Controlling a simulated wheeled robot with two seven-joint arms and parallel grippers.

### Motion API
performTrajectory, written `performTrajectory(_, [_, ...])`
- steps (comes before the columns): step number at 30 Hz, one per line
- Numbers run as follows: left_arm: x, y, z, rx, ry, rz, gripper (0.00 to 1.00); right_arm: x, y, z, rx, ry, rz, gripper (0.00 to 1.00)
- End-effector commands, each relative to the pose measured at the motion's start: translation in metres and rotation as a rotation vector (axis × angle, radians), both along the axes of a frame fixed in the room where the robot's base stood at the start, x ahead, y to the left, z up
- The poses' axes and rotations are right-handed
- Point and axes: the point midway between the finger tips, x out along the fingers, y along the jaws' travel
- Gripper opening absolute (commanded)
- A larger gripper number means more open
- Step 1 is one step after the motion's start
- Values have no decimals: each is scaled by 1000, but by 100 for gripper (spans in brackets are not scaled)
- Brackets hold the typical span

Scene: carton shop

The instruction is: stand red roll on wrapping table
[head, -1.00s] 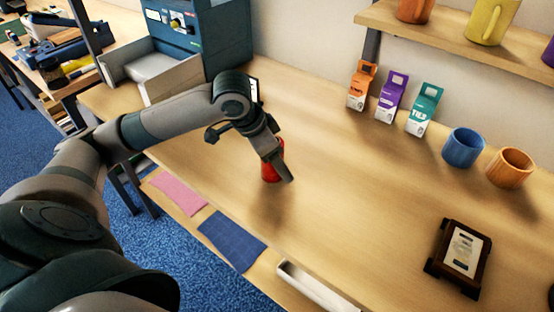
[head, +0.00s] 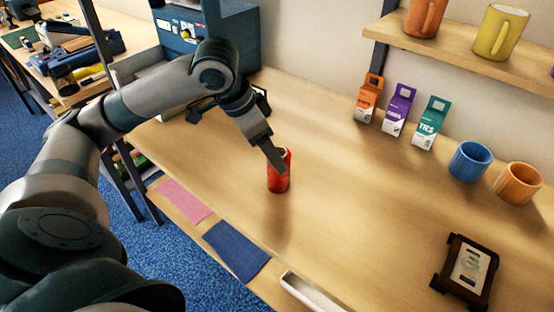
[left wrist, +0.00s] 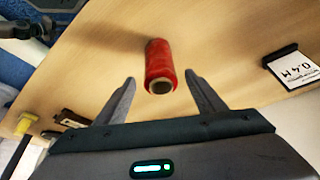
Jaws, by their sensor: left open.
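The red roll (head: 279,178) stands upright on the wooden wrapping table (head: 350,215), near its front edge. It also shows in the left wrist view (left wrist: 159,62), with its hollow core end facing the camera. My left gripper (head: 275,160) is above and just behind the roll in the head view and partly overlaps its top. In the left wrist view my left gripper (left wrist: 160,82) is open, with one finger on each side of the roll's near end and a gap to each. My right gripper is in neither view.
Three small cartons, orange (head: 368,98), purple (head: 398,109) and teal (head: 429,122), stand along the wall. A blue mug (head: 469,162), an orange mug (head: 518,183) and a dark framed stand (head: 467,270) are to the right. A blue machine (head: 205,30) stands at the back left.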

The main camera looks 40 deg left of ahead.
Motion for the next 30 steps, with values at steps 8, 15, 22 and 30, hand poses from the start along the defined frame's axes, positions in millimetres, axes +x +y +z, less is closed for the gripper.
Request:
performTrajectory(8, [-8,5,24,-1,-1,1,63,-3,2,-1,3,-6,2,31])
performTrajectory(15, [-9,5,25,-1,1,1,63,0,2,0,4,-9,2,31])
performTrajectory(22, [-8,5,25,-1,1,1,63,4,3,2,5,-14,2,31])
performTrajectory(30, [-8,5,25,-1,1,1,63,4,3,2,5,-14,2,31])
